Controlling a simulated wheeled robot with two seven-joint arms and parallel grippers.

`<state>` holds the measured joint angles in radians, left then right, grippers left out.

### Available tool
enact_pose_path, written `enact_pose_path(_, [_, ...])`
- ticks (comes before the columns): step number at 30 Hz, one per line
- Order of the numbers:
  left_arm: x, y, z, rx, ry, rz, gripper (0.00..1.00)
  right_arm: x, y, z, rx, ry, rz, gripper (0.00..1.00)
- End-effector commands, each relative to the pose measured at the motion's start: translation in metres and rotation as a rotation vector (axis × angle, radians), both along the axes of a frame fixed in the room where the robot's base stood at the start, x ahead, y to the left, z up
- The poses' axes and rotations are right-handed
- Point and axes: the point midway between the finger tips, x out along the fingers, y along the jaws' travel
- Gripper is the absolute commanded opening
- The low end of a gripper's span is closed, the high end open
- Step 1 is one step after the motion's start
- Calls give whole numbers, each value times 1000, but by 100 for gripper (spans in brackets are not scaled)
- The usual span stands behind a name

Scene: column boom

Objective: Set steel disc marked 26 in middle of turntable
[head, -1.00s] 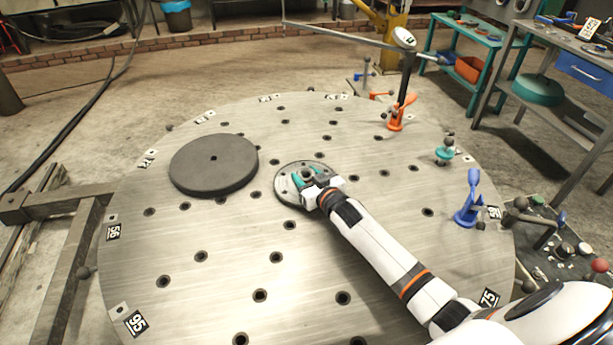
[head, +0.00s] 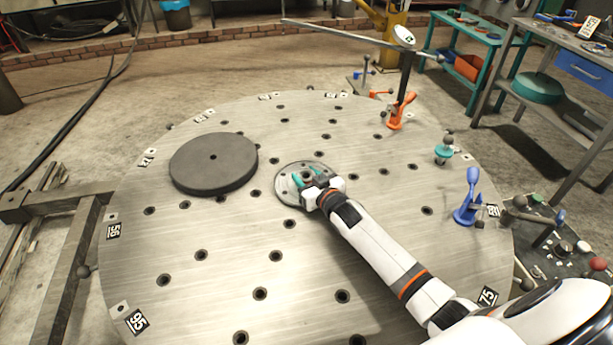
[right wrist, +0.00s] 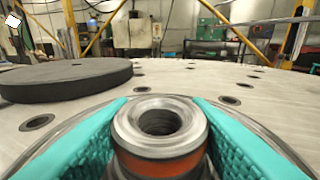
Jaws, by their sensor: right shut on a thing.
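A round steel disc (head: 284,190) with small holes lies flat at about the middle of the turntable (head: 225,285), partly covered by my right gripper. I cannot read a number on it, nor tell whether it touches the top. My right gripper (head: 308,179) comes in from the lower right and is shut on an upright knob. In the right wrist view this knob (right wrist: 160,122) has a bright hollow steel top and an orange band, between the teal finger pads. Its lower part is hidden. My left gripper is not in view.
A thick dark grey disc (head: 213,163) lies left of the steel disc. Orange (head: 397,116), teal (head: 444,152) and blue (head: 467,200) clamps stand along the turntable's right side. A boom (head: 345,34) reaches over the back. The front of the turntable is clear.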

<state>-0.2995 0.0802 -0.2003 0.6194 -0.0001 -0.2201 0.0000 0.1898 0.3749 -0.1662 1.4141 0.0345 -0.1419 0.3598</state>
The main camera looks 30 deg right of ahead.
Motion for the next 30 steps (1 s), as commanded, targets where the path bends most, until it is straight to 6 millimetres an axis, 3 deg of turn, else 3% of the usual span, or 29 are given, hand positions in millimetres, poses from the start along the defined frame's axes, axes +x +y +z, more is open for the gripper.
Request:
enact_pose_path(8, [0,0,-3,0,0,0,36,2,0,0,1,-12,1,0])
enact_pose_path(9, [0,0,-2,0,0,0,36,2,0,1,1,-12,1,50])
enact_pose_path(13, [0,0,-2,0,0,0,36,1,0,0,1,-8,1,69])
enact_pose_path(23, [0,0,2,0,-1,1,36,-4,0,-6,1,7,0,69])
enact_pose_path(30, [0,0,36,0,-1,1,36,-39,-1,7,2,6,0,69])
